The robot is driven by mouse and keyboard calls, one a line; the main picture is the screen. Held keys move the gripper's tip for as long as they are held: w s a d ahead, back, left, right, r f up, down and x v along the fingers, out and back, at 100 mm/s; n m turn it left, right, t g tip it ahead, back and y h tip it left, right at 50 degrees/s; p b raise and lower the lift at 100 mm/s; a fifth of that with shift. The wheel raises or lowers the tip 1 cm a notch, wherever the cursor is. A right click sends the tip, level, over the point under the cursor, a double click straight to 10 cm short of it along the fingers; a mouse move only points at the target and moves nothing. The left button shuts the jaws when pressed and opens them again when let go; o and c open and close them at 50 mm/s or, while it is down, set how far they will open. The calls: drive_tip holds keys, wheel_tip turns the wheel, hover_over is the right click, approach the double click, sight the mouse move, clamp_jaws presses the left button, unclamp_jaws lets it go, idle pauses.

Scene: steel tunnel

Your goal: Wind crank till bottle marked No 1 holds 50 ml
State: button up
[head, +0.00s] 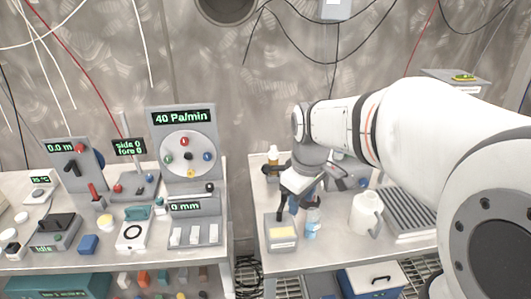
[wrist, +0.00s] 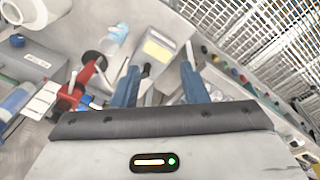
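My gripper (head: 287,212) is over the right-hand bench in the head view, pointing down. In the wrist view its two blue fingers (wrist: 160,80) stand apart with nothing clearly held between them. A red part with a dark round end (wrist: 75,92), possibly the crank, lies left of the fingers; I cannot tell for sure. A clear bottle with light blue contents (head: 312,226) stands just right of the gripper and also shows in the wrist view (wrist: 115,38). No bottle marking or volume is readable. A grey box with a pale yellow panel (head: 283,234) is below the gripper.
A white jug (head: 366,213) and a ribbed grey tray (head: 409,213) stand to the right. The left bench holds several instruments, including a 40 Pa/min display (head: 181,117). A gap separates the benches.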

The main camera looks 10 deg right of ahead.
sight(282, 205)
drive_tip(key=w+f+n, duration=0.1)
drive_tip(key=w+n, duration=0.2)
drive_tip(key=w, duration=0.2)
drive_tip(key=w+f+n+g, duration=0.1)
drive_tip(key=w+f+n, duration=0.1)
drive_tip(key=w, duration=0.3)
drive_tip(key=w+f+n, duration=0.2)
drive_tip(key=w+n, duration=0.2)
drive_tip(key=w, duration=0.1)
drive_tip(key=shift+w+a+n+g, duration=0.2)
drive_tip(key=shift+w+n+g, duration=0.1)
drive_tip(key=shift+w+n, duration=0.1)
drive_tip(key=shift+w+f, duration=0.15)
drive_tip(key=shift+w, duration=0.05)
drive_tip(key=shift+n, duration=0.3)
wheel_tip(282, 205, down, 8)
drive_tip(key=shift+r, duration=0.1)
clamp_jaws()
